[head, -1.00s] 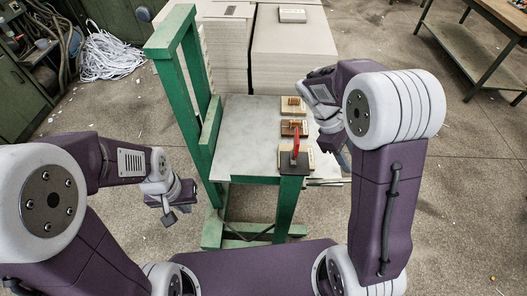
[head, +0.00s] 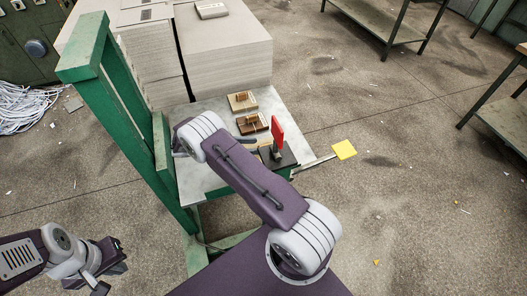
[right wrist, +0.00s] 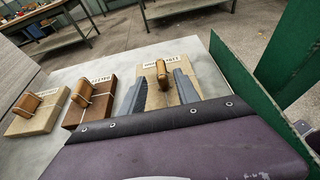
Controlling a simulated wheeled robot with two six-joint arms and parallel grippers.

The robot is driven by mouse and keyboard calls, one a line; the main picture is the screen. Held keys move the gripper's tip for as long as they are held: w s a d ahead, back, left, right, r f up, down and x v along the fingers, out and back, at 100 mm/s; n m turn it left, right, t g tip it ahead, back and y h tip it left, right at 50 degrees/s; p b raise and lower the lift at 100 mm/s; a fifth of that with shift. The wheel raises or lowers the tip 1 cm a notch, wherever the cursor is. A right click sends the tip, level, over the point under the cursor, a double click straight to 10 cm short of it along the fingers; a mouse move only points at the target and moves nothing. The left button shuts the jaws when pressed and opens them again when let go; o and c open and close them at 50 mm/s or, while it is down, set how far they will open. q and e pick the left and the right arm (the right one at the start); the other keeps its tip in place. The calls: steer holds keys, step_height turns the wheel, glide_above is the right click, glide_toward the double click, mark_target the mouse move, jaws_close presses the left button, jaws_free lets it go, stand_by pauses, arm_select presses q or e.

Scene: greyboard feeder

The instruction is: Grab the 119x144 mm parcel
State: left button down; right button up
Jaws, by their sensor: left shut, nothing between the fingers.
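Three flat parcels, each with a wooden block on top and a white label, lie in a row on the table. In the right wrist view they are the left parcel (right wrist: 36,121), the middle parcel (right wrist: 98,108) and the right parcel (right wrist: 160,96). The labels are too blurred to read surely. My right gripper (right wrist: 161,84) is open, its fingers apart on either side of the right parcel's block, seemingly above it; contact cannot be told. In the head view the far parcel (head: 238,103) and middle parcel (head: 256,127) show; my arm mostly hides the nearest. My left gripper (head: 106,284) is shut and empty, lower left.
A green frame (head: 118,85) stands along the table's left side. Tall greyboard stacks (head: 225,62) rise behind the table (head: 193,184). An upright red piece (head: 278,134) stands near the nearest parcel.

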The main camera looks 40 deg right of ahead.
mark_target(260, 143)
steer(key=x, duration=0.2)
steer(key=p+x, duration=0.1)
steer(key=x, duration=0.1)
steer(key=shift+s+d+r, duration=0.1)
steer(key=shift+s+d, duration=0.2)
steer(key=shift+d, duration=0.1)
steer(key=shift+d+f, duration=0.2)
steer(key=shift+d, duration=0.05)
jaws_close()
stand_by(0.8)
